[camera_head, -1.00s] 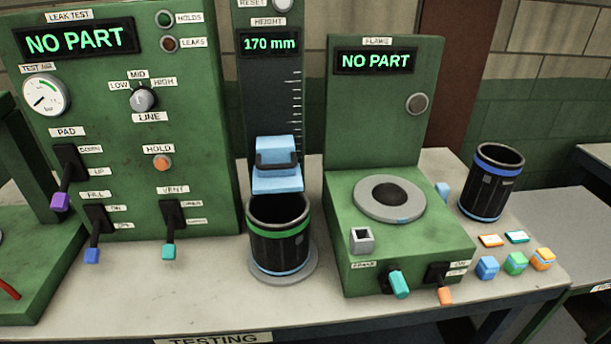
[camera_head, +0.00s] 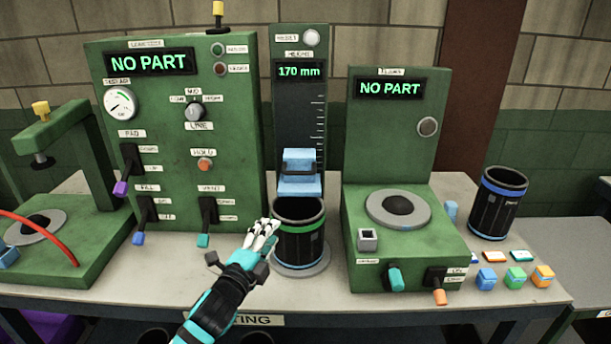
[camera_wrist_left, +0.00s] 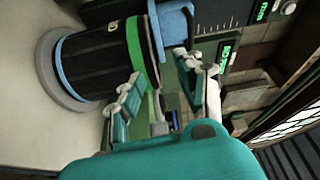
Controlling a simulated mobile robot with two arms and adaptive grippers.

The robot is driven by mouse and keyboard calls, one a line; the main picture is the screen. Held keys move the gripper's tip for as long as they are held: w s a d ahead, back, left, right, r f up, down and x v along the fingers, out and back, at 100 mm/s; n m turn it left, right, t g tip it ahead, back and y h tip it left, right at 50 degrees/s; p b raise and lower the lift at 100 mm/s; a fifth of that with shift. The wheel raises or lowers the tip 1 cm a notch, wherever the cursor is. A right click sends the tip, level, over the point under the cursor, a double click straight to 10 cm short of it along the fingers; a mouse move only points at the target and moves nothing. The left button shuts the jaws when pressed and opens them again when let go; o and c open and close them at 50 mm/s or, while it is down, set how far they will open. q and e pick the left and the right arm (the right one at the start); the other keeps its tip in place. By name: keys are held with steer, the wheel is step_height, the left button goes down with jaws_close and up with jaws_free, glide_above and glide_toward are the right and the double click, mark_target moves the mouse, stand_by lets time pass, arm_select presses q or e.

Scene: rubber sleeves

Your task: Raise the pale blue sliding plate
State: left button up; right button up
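The gauge display reads 170 mm. The sleeve stands upright on a grey disc. My left gripper (camera_head: 264,234) is beside the sleeve's left side, below the plate. In the left wrist view its fingers (camera_wrist_left: 165,85) are apart with nothing between them; the plate (camera_wrist_left: 174,28) and sleeve (camera_wrist_left: 90,65) show beyond them. My right gripper is not in view.
The green leak-test panel (camera_head: 170,90) with levers stands left of the gauge. The green flange box (camera_head: 400,235) stands close on the right. Another black sleeve (camera_head: 497,208) with blue bands and several small coloured blocks are at the right. The bench front (camera_head: 370,292) is mostly clear.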

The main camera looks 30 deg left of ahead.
mark_target(299, 173)
arm_select(q)
steer(key=w+a+r+p, duration=0.1)
steer(key=w+r, duration=0.1)
steer(key=w, duration=0.3)
steer(key=w+a+r+m+t+p, duration=0.1)
steer(key=w+r+p, duration=0.1)
steer(key=w, duration=0.4)
steer(key=w+a+r+m+p, duration=0.1)
steer(key=w+r, duration=0.2)
steer(key=w, duration=0.3)
steer(key=shift+w+t, duration=0.25)
steer(key=shift+t, duration=0.15)
steer(key=shift+h, duration=0.3)
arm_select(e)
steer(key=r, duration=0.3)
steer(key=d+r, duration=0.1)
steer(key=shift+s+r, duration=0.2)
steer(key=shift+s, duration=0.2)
arm_select(q)
jaws_close()
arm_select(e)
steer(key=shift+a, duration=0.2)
